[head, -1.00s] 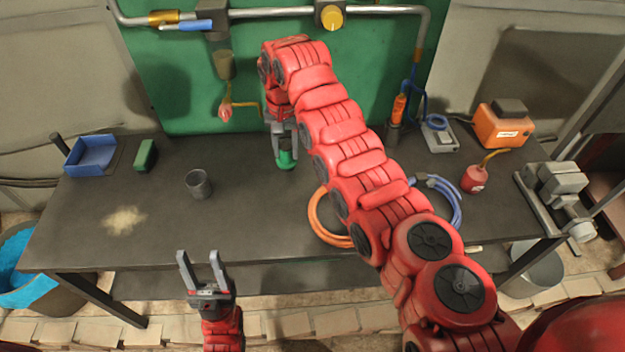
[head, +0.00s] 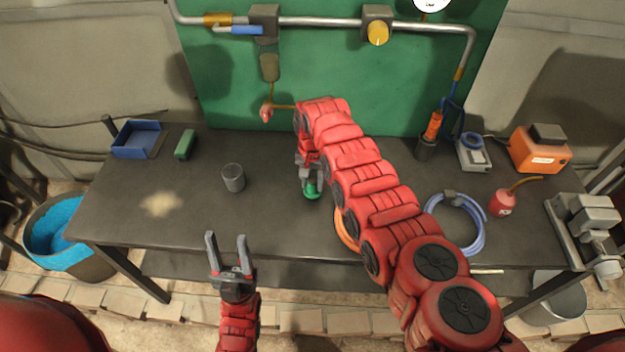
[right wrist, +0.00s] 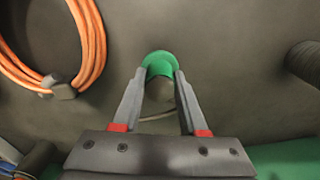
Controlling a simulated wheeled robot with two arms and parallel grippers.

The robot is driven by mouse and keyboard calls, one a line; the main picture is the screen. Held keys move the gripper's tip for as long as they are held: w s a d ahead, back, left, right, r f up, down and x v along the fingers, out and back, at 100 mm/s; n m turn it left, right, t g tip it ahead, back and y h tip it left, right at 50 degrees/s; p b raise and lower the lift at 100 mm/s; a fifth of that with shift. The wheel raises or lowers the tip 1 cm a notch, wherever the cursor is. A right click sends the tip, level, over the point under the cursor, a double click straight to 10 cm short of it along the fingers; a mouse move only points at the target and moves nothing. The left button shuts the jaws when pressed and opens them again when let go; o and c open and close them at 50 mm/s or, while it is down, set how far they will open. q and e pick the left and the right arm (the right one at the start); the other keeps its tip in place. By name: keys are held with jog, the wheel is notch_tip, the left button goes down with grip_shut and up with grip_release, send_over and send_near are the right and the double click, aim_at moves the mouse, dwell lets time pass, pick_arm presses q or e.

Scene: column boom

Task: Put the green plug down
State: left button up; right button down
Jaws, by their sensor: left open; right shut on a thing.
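The green plug (head: 312,193) is in my right gripper (head: 311,180), over the middle of the dark bench. In the right wrist view the plug (right wrist: 159,66) sits between the two fingertips of my right gripper (right wrist: 160,82), which are shut on it. Its wide green end points away from the palm, and a greyish part shows between the fingers. I cannot tell whether the plug touches the bench top (head: 275,225). My left gripper (head: 229,246) is open and empty in front of the bench's front edge.
A grey cup (head: 233,178) stands left of the plug. An orange hose coil (head: 346,230) lies partly hidden under my right arm, with a blue coil (head: 428,216) further right. A blue bin (head: 137,140) and green block (head: 186,144) stand back left. A pale powder patch (head: 160,204) lies left.

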aim_at(312, 179)
jog(key=shift+f, duration=0.1)
jog(key=shift+f+b, duration=0.15)
jog(key=shift+b, duration=0.15)
jog(key=shift+c, duration=2.2)
grip_release()
jog(key=shift+r+p, duration=0.35)
jog(key=shift+r, duration=0.05)
notch_tip(312, 179, up, 12)
jog(key=b, duration=0.3)
jog(key=shift+s+f, duration=0.1)
jog(key=shift+f, duration=0.05)
